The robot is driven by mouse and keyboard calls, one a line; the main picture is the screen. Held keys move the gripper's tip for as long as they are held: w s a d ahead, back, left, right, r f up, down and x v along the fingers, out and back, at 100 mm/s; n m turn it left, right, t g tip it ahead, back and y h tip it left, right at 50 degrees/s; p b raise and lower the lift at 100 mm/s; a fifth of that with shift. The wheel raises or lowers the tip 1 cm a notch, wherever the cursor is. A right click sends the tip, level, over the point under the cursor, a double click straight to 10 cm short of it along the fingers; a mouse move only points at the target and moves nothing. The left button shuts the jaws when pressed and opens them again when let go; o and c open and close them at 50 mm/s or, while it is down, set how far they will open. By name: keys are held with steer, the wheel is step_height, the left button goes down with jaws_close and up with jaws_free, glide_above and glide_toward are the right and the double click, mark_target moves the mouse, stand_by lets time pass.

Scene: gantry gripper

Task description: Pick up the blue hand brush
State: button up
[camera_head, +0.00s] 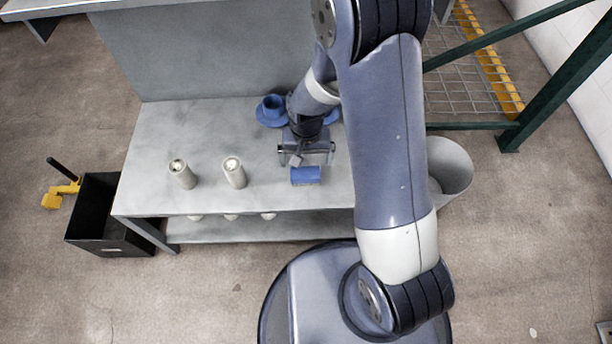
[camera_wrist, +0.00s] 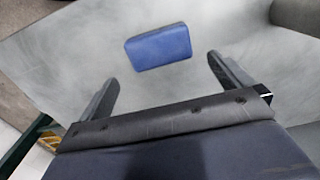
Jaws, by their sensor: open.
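The blue hand brush (camera_head: 306,175) lies on the grey table near its front edge, just in front of my gripper. In the wrist view it shows as a blue block (camera_wrist: 158,47) on the grey surface, slightly tilted in the picture. My gripper (camera_head: 306,158) is over the table beside the brush. In the wrist view its two fingers (camera_wrist: 163,82) are spread apart, with nothing between them. The brush lies beyond the fingertips, roughly centred between them, and is not touched as far as I can see.
Two pale cylinders (camera_head: 182,174) (camera_head: 234,172) stand on the table (camera_head: 145,150) to the left. A blue cup on a saucer (camera_head: 272,111) stands behind my gripper. A black bin (camera_head: 95,215) is left of the table, and a grey bin (camera_head: 452,165) is right. A back panel rises behind.

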mark_target(306, 172)
steer(key=f+b, duration=0.1)
steer(key=f, duration=0.1)
steer(key=s+f, duration=0.1)
steer(key=f, duration=0.2)
steer(key=shift+s+a+b, duration=0.15)
steer(key=shift+s+b, duration=0.05)
steer(key=shift+b, duration=0.15)
steer(key=shift+f, duration=0.4)
steer(key=shift+c, duration=0.6)
steer(key=c, duration=0.9)
